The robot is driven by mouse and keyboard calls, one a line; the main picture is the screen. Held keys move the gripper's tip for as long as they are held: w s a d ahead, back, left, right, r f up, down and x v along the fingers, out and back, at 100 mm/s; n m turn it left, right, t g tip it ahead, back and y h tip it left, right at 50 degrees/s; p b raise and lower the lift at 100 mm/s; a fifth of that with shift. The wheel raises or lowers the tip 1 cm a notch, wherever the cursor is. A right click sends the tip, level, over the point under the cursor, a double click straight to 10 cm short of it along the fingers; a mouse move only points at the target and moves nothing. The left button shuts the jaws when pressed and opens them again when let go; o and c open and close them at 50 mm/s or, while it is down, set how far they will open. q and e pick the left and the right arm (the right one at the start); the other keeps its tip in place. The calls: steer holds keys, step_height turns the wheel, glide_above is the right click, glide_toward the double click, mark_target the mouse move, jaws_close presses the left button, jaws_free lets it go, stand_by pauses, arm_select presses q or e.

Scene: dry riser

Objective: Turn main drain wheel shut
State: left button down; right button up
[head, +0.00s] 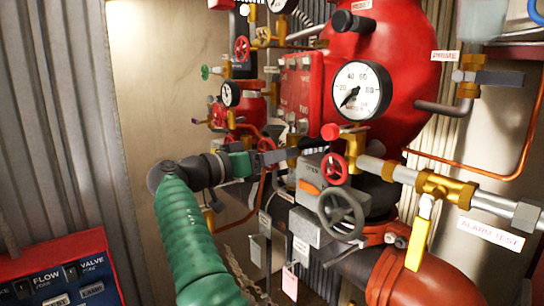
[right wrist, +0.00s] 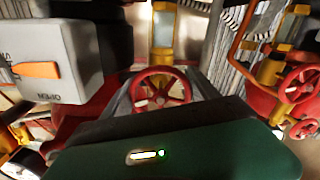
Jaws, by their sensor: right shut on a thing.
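A red spoked handwheel (right wrist: 162,90) sits between the fingers of my right gripper (right wrist: 165,88) in the right wrist view. The grey fingers are shut on it from both sides. In the head view my right gripper (head: 280,157) reaches in from the left, with its green body in front of the riser pipework. It hides most of the held wheel there. Two other handwheels show to the right in the head view: a small red one (head: 334,170) and a larger dark grey one (head: 342,214). I cannot read a main drain label on any wheel. My left gripper is out of view.
A grey box with an orange lever (head: 309,187) stands close right of the gripper; it also shows in the right wrist view (right wrist: 62,62). Gauges, brass valves and copper pipe crowd around. A red panel (head: 55,275) is at lower left. More red wheels (right wrist: 299,84) sit nearby.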

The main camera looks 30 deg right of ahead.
steer(key=shift+r+m, duration=0.1)
steer(key=shift+m, duration=0.4)
steer(key=o, duration=1)
steer(key=shift+o, duration=1.3)
steer(key=shift+w+d, duration=0.15)
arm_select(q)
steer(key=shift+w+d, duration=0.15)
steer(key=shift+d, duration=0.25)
arm_select(e)
steer(key=shift+o, duration=0.5)
steer(key=shift+w+d+f, duration=0.1)
steer(key=shift+d+f, duration=0.15)
steer(key=shift+d, duration=0.05)
steer(key=shift+a, duration=0.1)
